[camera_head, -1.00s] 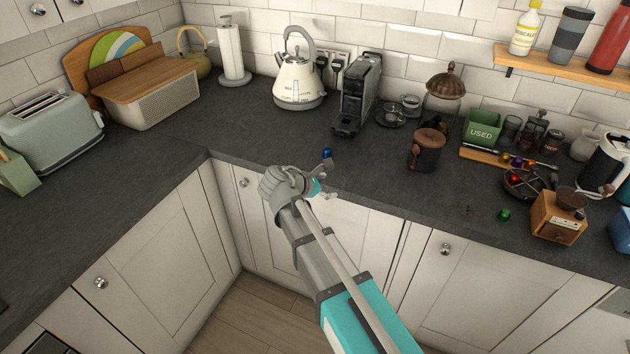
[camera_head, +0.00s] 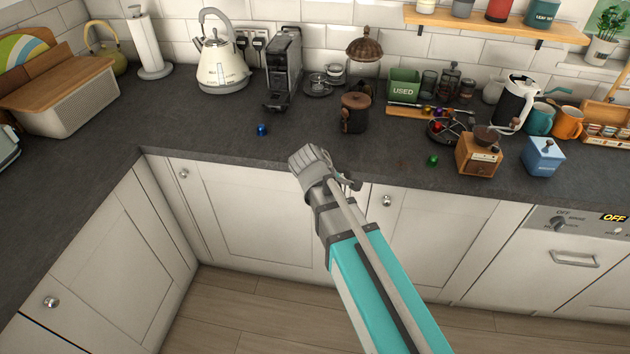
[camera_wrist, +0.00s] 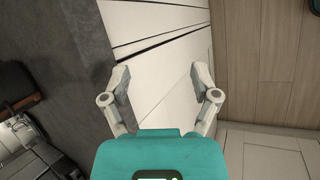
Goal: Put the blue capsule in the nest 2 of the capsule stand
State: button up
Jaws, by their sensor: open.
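The blue capsule (camera_head: 262,130) lies on the dark worktop near its front edge, left of my gripper (camera_head: 352,181). In the wrist view my gripper (camera_wrist: 162,78) is open and empty, with white cabinet fronts behind its fingers. In the head view my arm partly hides it, in front of the worktop edge. A low wooden strip (camera_head: 398,110) at the back right carries several small coloured capsules and looks like the capsule stand. Its nests are too small to tell apart. The blue capsule does not show in the wrist view.
A green capsule (camera_head: 432,160) lies loose near a wooden grinder (camera_head: 479,155). A dark round holder (camera_head: 436,138) with a red capsule stands before the strip. A green used bin (camera_head: 403,84), brown canister (camera_head: 355,115) and coffee machine (camera_head: 284,70) stand behind. Worktop around the blue capsule is clear.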

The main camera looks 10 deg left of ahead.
jog(key=s+d+f+m+g+y, duration=0.1)
jog(key=s+d+m+g+y, duration=0.1)
jog(key=s+d+m, duration=0.3)
jog(key=s+d+f+m+g+y, duration=0.2)
jog(key=s+d+m, duration=0.3)
jog(key=d+m, duration=0.4)
jog(key=d+y, duration=0.1)
jog(key=d, duration=0.2)
jog(key=shift+d, duration=0.3)
